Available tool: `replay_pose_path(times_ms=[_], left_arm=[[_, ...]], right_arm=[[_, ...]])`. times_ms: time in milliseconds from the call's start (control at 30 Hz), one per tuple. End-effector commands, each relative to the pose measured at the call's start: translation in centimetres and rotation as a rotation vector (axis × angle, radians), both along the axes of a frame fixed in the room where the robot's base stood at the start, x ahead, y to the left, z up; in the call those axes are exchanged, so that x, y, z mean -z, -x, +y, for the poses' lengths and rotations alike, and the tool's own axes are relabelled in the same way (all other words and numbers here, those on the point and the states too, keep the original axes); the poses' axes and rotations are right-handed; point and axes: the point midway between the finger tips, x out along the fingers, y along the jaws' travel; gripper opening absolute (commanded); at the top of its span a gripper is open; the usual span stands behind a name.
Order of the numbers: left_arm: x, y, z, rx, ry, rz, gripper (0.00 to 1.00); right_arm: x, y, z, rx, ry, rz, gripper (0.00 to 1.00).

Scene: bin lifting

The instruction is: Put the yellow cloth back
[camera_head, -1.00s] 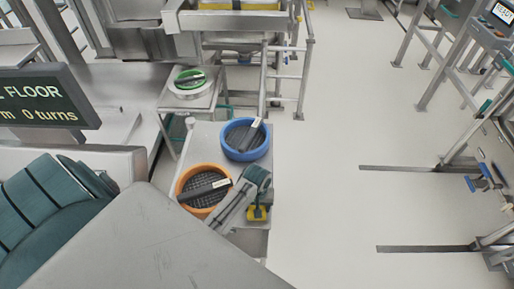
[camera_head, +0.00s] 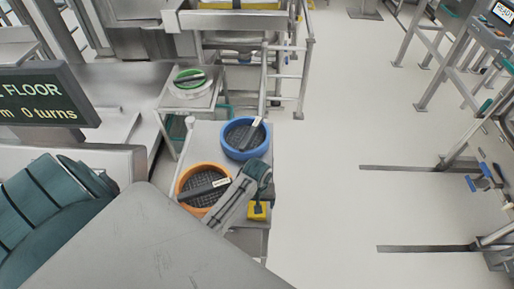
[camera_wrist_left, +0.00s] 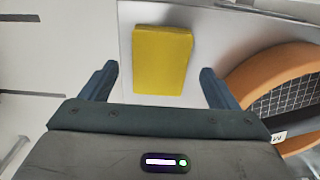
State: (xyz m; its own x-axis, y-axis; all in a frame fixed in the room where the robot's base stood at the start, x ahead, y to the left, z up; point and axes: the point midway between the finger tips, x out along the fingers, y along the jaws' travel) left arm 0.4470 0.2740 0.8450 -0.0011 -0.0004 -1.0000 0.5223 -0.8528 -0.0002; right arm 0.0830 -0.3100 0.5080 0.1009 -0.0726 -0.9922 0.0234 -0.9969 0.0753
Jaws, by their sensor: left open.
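The yellow cloth (camera_head: 257,212) lies as a folded block on the grey table near its right edge. It also shows in the left wrist view (camera_wrist_left: 162,60), flat on the pale top. My left gripper (camera_wrist_left: 158,82) is open and empty, with its two fingers apart to either side of the cloth's near end in that view. In the head view my left arm reaches over the orange ring, and my left gripper (camera_head: 258,192) is right by the cloth, its fingers mostly hidden. My right gripper is not in view.
An orange-rimmed sieve (camera_head: 182,179) and a blue-rimmed sieve (camera_head: 225,146) with dark mesh stand on the table (camera_head: 203,134). A green ring (camera_head: 178,82) lies on a small stand behind. A metal frame with rails stands at the back. Open floor (camera_head: 330,200) lies to the right.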

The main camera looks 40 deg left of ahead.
Motion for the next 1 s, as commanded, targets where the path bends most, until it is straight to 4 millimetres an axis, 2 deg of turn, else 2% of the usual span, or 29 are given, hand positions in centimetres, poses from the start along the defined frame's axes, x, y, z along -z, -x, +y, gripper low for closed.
replay_pose_path(times_ms=[300,500,867,1000], left_arm=[[-6.7,-0.1,0.0,0.0,-0.001,-0.005,0.83],[-9.1,-0.1,0.0,0.0,0.0,-0.002,0.83],[-9.6,0.0,0.0,0.0,0.0,0.0,0.83],[-8.5,0.8,0.0,0.022,-0.003,-0.007,0.83]], right_arm=[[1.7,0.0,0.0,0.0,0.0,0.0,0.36],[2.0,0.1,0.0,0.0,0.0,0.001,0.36],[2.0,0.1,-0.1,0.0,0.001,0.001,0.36],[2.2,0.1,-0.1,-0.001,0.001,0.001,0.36]])
